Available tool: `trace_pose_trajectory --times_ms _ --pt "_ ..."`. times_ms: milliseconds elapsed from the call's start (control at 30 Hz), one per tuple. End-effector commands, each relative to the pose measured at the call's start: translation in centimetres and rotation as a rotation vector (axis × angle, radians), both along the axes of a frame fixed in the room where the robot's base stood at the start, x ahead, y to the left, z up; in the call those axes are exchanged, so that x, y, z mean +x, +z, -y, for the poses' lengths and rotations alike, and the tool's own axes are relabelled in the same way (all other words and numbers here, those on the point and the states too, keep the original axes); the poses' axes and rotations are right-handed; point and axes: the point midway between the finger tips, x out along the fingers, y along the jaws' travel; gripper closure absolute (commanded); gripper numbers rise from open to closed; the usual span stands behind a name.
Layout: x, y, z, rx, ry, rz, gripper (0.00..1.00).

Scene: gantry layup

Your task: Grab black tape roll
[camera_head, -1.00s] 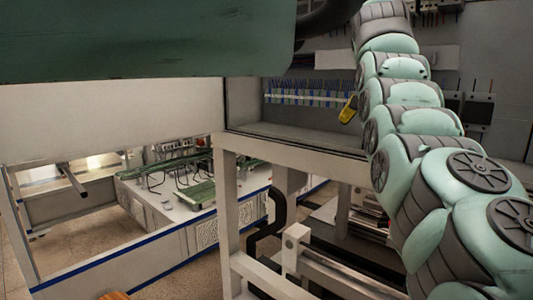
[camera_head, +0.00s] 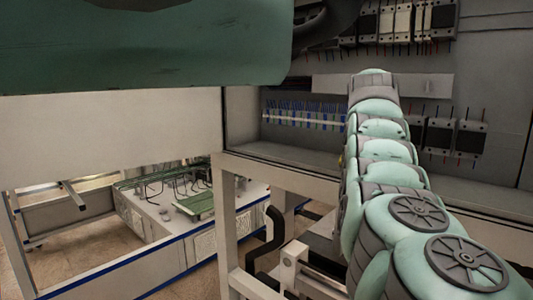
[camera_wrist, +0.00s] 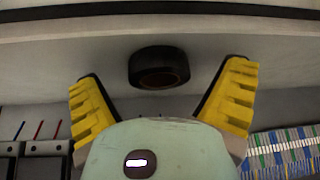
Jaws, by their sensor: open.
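The black tape roll (camera_wrist: 159,67) shows in the wrist view at the upper middle, on a pale grey surface. It lies beyond and between the fingertips of my gripper (camera_wrist: 163,95), with no finger touching it. My gripper's two yellow fingers are spread wide and hold nothing. In the head view my arm reaches toward the grey cabinet, and its links hide the gripper and the tape roll.
The cabinet shelf (camera_head: 290,153) has bare room left of my arm. Blue-topped terminal blocks (camera_head: 305,118) line its back, and black switch units (camera_head: 437,135) hang at right. A white workbench (camera_head: 160,218) stands at lower left.

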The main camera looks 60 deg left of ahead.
Motion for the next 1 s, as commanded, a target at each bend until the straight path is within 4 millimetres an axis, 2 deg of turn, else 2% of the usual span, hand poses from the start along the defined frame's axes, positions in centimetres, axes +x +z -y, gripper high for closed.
trace_pose_trajectory --times_ms 300,1000 --pt "-0.04 -0.06 -0.07 0.0 0.002 0.003 0.05" --pt "0.08 -0.04 0.05 0.0 -0.001 0.003 0.77"
